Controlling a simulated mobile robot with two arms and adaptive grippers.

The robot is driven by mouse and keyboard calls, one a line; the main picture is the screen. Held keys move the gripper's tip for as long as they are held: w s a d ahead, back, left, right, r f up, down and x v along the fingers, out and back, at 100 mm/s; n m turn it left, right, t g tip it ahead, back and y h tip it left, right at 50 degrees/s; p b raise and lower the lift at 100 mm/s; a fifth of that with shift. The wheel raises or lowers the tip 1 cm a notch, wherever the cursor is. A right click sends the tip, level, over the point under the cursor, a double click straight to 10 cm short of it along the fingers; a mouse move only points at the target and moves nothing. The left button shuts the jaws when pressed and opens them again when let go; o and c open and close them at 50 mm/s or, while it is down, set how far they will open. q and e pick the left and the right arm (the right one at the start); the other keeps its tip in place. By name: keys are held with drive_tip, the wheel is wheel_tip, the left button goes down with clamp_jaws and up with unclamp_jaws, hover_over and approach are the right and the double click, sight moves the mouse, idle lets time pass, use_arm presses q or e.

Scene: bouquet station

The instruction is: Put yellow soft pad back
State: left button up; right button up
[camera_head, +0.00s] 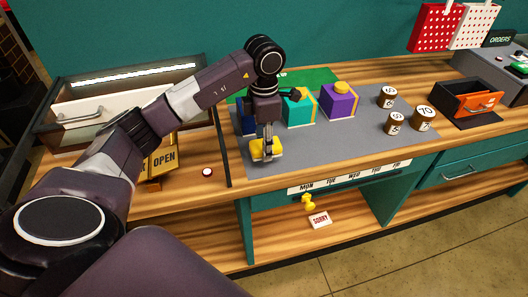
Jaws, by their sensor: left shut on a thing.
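A yellow soft pad (274,153) is at the left front of the grey mat (330,140). My left gripper (266,150) reaches down from above and is shut on the yellow pad. The fingers hide part of the pad, and I cannot tell whether it touches the mat. My right gripper is not in view.
Behind the gripper stand a teal box (299,110) and a purple box (338,103), with a dark blue one (248,122) partly hidden by my arm. Several numbered round weights (423,118) stand at the right. An OPEN sign (164,159) is at the left. The mat's front middle is clear.

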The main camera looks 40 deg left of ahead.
use_arm(q)
wheel_tip(320, 180, down, 3)
drive_tip(key=shift+f+p, duration=0.15)
drive_tip(key=shift+p, duration=0.2)
drive_tip(key=shift+f, duration=0.2)
drive_tip(key=shift+f, duration=0.1)
drive_tip(key=o, duration=1.1)
